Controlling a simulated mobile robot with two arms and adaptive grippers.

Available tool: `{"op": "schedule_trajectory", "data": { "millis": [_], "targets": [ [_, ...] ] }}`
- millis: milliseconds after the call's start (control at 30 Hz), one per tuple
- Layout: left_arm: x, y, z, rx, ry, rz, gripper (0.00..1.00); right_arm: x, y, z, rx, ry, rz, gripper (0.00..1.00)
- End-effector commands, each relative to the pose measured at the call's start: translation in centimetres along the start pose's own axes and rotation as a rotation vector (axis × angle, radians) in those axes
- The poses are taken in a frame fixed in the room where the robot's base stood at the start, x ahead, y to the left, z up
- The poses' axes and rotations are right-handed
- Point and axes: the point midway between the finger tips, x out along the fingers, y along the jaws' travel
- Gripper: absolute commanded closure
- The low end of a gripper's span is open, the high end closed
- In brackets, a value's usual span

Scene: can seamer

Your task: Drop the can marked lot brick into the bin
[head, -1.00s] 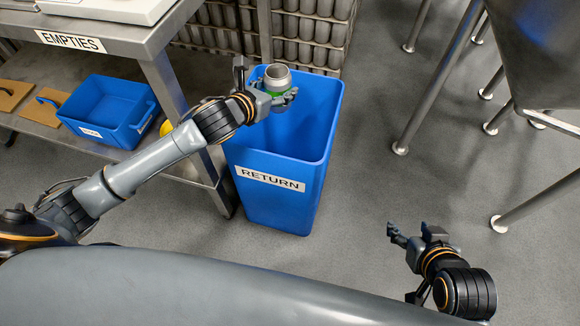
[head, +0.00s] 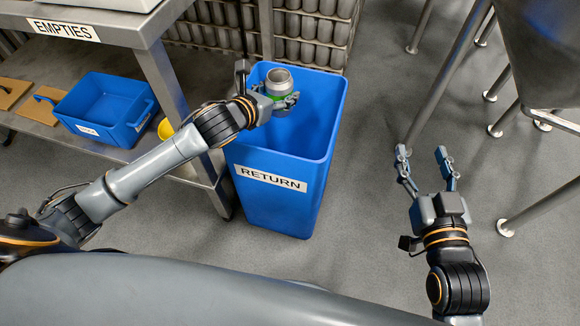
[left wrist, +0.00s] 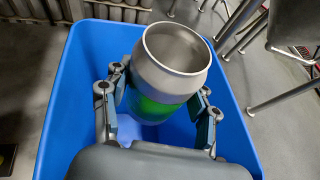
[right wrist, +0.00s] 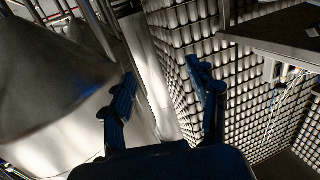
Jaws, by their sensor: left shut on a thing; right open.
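A silver can (head: 279,80) with a green band is held upright, open end up, over the mouth of the blue bin marked RETURN (head: 270,205). My left gripper (head: 280,102) is shut around the can's band. The left wrist view shows the can (left wrist: 172,62) between the two fingers, with the blue bin (left wrist: 60,110) below and around it. No lot mark on the can is readable. My right gripper (head: 425,165) is open and empty, out to the right of the bin, and it also shows in the right wrist view (right wrist: 165,90).
A steel table marked EMPTIES (head: 120,35) stands left of the bin, with a blue tub (head: 105,108) on its lower shelf. Stacked cans (head: 310,30) stand behind the bin. Metal legs (head: 445,75) of a steel hopper are at right.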

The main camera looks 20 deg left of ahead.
Motion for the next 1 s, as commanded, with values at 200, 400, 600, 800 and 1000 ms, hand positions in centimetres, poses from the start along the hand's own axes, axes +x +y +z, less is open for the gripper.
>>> {"op": "schedule_trajectory", "data": {
  "millis": [200,400,600,800,1000],
  "targets": [
    [0.3,0.0,-0.8,-0.001,0.0,0.0,0.57,0.1,-0.5,-3.2,0.004,0.191,-0.011,0.41],
    [0.6,0.0,-1.4,0.0,0.0,-0.001,0.57,-0.6,-0.9,-6.2,0.009,0.366,-0.02,0.41],
    [0.8,0.0,-2.0,0.0,0.0,-0.001,0.57,-1.8,-1.3,-9.1,0.015,0.54,-0.03,0.41],
    [1.0,0.0,-2.4,0.0,0.0,0.0,0.57,-3.3,-1.5,-11.2,0.022,0.687,-0.037,0.41],
    [1.1,0.0,-2.6,0.0,-0.001,0.0,0.57,-4.3,-1.6,-12.3,0.026,0.769,-0.04,0.41]
  ]
}}
